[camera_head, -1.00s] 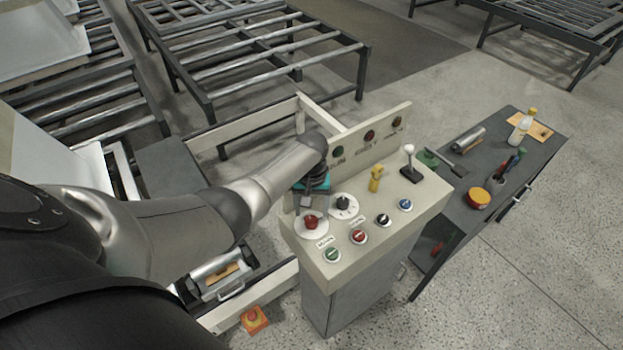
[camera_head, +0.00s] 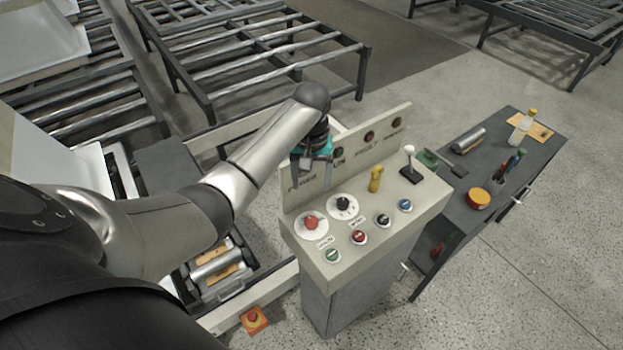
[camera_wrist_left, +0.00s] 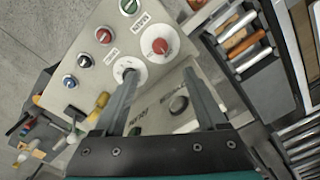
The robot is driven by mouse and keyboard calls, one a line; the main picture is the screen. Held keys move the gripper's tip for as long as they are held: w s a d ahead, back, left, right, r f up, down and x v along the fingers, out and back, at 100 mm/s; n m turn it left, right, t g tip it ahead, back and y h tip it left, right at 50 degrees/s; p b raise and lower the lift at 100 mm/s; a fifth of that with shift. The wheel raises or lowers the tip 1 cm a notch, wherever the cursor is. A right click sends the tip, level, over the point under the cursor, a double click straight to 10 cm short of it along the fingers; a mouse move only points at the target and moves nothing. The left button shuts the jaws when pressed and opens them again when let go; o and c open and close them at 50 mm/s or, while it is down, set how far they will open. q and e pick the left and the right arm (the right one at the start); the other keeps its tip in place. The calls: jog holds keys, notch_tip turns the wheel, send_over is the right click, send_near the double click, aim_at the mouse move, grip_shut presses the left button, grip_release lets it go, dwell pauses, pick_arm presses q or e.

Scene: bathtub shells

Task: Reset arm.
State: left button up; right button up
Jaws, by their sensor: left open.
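My left gripper (camera_head: 314,178) is above the rear left part of a beige control console (camera_head: 325,268), close to its upright back panel. In the left wrist view my left gripper (camera_wrist_left: 165,100) has its two fingers apart with nothing between them. The console top carries a red knob (camera_head: 311,222), a black knob (camera_head: 343,202), a yellow switch (camera_head: 376,178), a white-tipped lever (camera_head: 409,160) and several coloured buttons. The red knob (camera_wrist_left: 160,46) also shows in the wrist view. My right gripper is not in view.
A dark workbench (camera_head: 540,160) with a bottle (camera_head: 521,128), an orange tape roll (camera_head: 478,198) and tools stands right of the console. Roller conveyors (camera_head: 250,50) fill the back left. An emergency stop box (camera_head: 254,319) sits low at the front. Open floor lies at the lower right.

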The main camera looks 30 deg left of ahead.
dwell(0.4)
pick_arm(q)
jog(key=s+d+f+m+t, duration=0.2)
jog(key=s+d+f+m, duration=0.3)
jog(key=s+d, duration=0.6)
jog(key=s+r+m+t, duration=0.1)
jog(key=s+r+m, duration=0.3)
jog(key=s, duration=0.9)
notch_tip(320, 180, down, 32)
jog(key=s+b, duration=0.2)
jog(key=b, duration=1)
jog(key=s+a+f+g+b, duration=0.1)
jog(key=s+f+b, duration=0.4)
jog(key=f, duration=0.8)
jog(key=s+a+f+g+b, duration=0.1)
jog(key=s+f+b, duration=0.5)
jog(key=s+f, duration=0.4)
notch_tip(320, 180, down, 3)
jog(key=shift+a+f+n+b, duration=0.15)
jog(key=shift+f+n+b, duration=0.05)
jog(key=shift+n+b, duration=0.1)
